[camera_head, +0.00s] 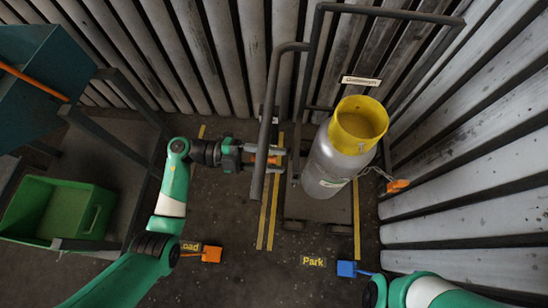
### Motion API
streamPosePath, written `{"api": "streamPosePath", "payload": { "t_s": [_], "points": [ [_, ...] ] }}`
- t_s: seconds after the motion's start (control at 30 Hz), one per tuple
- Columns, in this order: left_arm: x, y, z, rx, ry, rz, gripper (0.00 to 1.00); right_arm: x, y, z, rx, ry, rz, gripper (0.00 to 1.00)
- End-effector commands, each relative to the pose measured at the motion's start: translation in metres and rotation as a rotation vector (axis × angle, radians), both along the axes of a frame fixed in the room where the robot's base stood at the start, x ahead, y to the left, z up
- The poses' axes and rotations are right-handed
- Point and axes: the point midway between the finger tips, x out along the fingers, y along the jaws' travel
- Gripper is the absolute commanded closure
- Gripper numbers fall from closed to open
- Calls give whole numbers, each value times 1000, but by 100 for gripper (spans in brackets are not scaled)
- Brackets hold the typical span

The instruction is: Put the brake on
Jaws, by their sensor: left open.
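A grey gas cylinder (335,160) with a yellow collar (359,122) stands on a dark trolley (318,205) with a tall grey tube handle (268,110). A blue pedal (347,269) lies beside a yellow "Park" label (313,261) on the floor. An orange pedal (211,254) lies beside a label reading "Load" (191,246), partly covered by my left arm. I cannot tell which part is the brake. My left gripper (277,160) is open at the trolley's left side, left of the cylinder; the handle tube crosses in front of it. My right gripper is out of view.
Yellow floor lines (271,215) run along the trolley's sides. An orange hook (397,185) on a chain hangs right of the cylinder. Slatted walls (470,175) close off the back and right. A green bin (58,208) and dark rack stand at left.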

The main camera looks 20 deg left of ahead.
Motion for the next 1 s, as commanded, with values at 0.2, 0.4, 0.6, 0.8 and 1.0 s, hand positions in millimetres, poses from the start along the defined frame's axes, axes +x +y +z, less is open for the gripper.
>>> {"api": "streamPosePath", "payload": {
  "t_s": [0.2, 0.4, 0.6, 0.8, 1.0],
  "points": [
    [1, -3, 0, 0, 0, 1, 48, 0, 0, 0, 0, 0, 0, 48],
    [1, -2, 0, -1, 0, 1, 73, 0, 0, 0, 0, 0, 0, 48],
    [1, -2, 0, 0, -1, 1, 100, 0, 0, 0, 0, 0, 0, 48],
    [1, -2, 0, 0, -1, 1, 100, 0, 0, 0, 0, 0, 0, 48],
    [1, -2, 0, 0, -1, 1, 100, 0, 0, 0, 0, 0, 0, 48]
  ]
}}
